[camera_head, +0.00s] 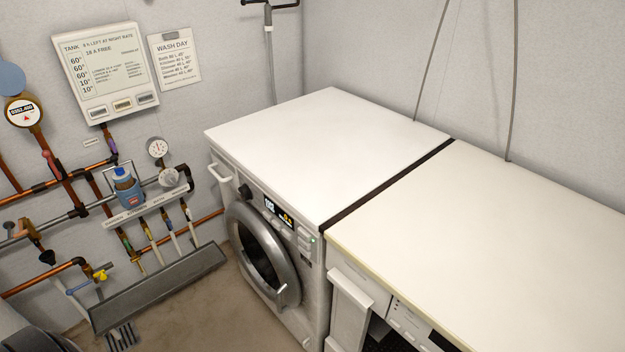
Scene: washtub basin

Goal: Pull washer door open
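The white washer (325,150) stands in the corner, its front facing left and toward me. Its round door (237,226) has a thick grey metal ring around dark glass. The door looks shut against the front panel, though a small gap would be hard to see at this slant. A curved grey handle (290,294) sits at the door's lower right edge. A lit display (279,212) and buttons are above the door. Neither of my grippers shows in this view, and nothing touches the door.
A pale counter (500,240) adjoins the washer on the right, with another front panel below it. Pipes, gauges and a grey trough (160,288) line the left wall. Bare floor (205,315) lies before the washer. A dark rounded object (38,339) fills the bottom left corner.

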